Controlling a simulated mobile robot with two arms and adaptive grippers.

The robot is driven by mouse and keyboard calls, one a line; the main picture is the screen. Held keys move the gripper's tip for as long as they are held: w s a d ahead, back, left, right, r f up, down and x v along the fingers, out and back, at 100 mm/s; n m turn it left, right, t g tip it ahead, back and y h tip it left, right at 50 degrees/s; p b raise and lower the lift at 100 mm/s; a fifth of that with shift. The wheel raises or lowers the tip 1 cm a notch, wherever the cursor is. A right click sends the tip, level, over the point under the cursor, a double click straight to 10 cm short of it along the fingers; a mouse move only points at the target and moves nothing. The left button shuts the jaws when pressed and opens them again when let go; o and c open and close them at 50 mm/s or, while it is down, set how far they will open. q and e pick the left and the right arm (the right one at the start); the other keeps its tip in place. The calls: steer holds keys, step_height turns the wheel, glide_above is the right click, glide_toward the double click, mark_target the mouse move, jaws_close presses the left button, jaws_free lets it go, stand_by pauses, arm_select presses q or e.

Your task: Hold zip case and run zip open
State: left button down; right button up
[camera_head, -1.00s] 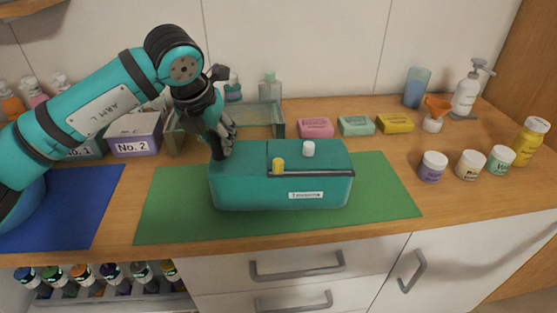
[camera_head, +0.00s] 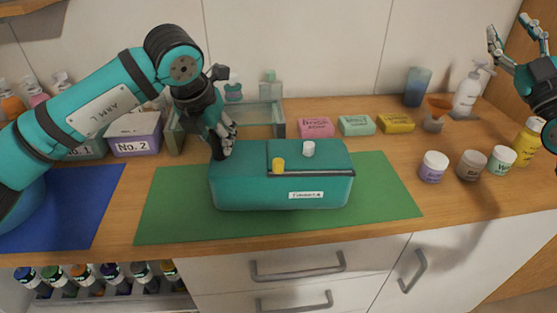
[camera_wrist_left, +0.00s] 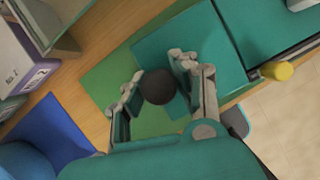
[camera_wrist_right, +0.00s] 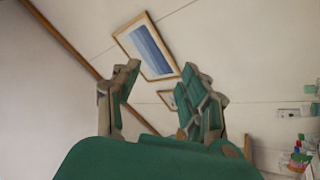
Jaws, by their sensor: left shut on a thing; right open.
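The teal zip case (camera_head: 235,190) lies on the green mat (camera_head: 390,200), with a white label on its front. A dark line runs along its top front edge, with a yellow pull (camera_head: 278,165) at the line's left end. A white knob (camera_head: 308,148) stands on top further back. My left gripper (camera_head: 222,146) is at the case's left end. In the left wrist view its fingers are around a dark round knob (camera_wrist_left: 157,87); finger contact is hard to make out. My right gripper (camera_head: 510,32) is open and empty, raised at the upper right, well away from the case.
Pink, mint and yellow boxes (camera_head: 356,125) lie behind the mat. Several jars (camera_head: 471,165) and a yellow bottle (camera_head: 526,140) stand at the right, below my right arm. A glass tray (camera_head: 258,118) and the No. 2 box (camera_head: 135,138) stand behind left.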

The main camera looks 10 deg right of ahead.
steer(key=w+a+f+g+y, duration=0.1)
steer(key=a+f+g+y, duration=0.15)
steer(key=a+f, duration=0.45)
steer(key=g+y, duration=1)
steer(key=g, duration=0.1)
glide_toward(283, 164)
steer(key=shift+t, duration=0.25)
steer(key=x, duration=0.9)
steer(key=shift+w+a+f, duration=0.1)
steer(key=shift+a, duration=0.05)
steer(key=shift+x, duration=0.85)
